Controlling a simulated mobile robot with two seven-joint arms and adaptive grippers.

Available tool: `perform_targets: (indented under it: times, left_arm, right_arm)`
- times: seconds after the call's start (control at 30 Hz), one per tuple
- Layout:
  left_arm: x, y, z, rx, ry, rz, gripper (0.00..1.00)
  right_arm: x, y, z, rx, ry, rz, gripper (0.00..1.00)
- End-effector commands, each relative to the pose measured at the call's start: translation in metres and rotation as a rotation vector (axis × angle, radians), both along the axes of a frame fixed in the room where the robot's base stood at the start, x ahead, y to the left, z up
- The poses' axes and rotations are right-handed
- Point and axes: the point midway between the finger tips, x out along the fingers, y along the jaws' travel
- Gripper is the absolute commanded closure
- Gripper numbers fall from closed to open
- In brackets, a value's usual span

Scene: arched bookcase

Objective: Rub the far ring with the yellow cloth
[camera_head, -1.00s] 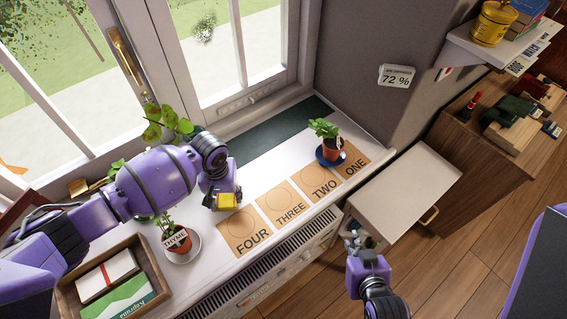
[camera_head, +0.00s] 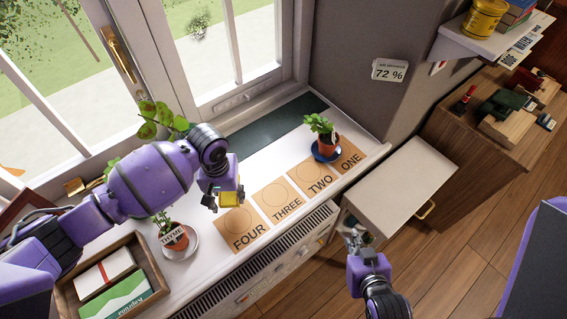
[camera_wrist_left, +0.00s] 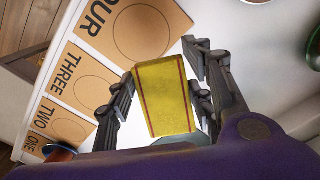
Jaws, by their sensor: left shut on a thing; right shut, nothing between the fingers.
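My left gripper (camera_head: 224,198) is shut on the yellow cloth (camera_head: 231,199), a folded block with dark red edge lines. In the left wrist view the cloth (camera_wrist_left: 164,98) sits between the fingers, overlapping the FOUR card (camera_wrist_left: 125,30); whether it touches the card is unclear. Cards with thin printed rings lie in a row: FOUR (camera_head: 243,230), THREE (camera_head: 279,202), TWO (camera_head: 313,179) and ONE (camera_head: 350,158). A potted plant on a blue saucer (camera_head: 326,155) stands at card ONE and hides part of it. My right gripper (camera_head: 356,238) is shut and empty beside the drawer unit.
A thyme pot (camera_head: 174,236) on a saucer and a wooden tray (camera_head: 150,265) of books stand left. A radiator (camera_head: 262,270) runs below the sill.

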Motion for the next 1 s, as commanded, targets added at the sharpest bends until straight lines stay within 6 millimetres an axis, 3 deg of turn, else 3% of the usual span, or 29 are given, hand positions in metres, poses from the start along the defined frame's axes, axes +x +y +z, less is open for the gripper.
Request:
perform_targets:
  times: [0.2,0.57,1.0]
  left_arm:
    - [0.003,0.001,0.016,0.002,-0.008,0.002,0.96]
    - [0.004,0.002,0.019,0.003,-0.009,0.004,0.96]
    - [0.004,0.003,0.047,0.004,-0.008,0.004,0.96]
  right_arm:
    - [0.004,0.003,0.003,0.008,-0.009,-0.005,1.00]
    - [0.006,0.005,0.004,0.012,-0.012,-0.006,1.00]
    - [0.004,0.001,0.003,0.000,-0.009,0.004,1.00]
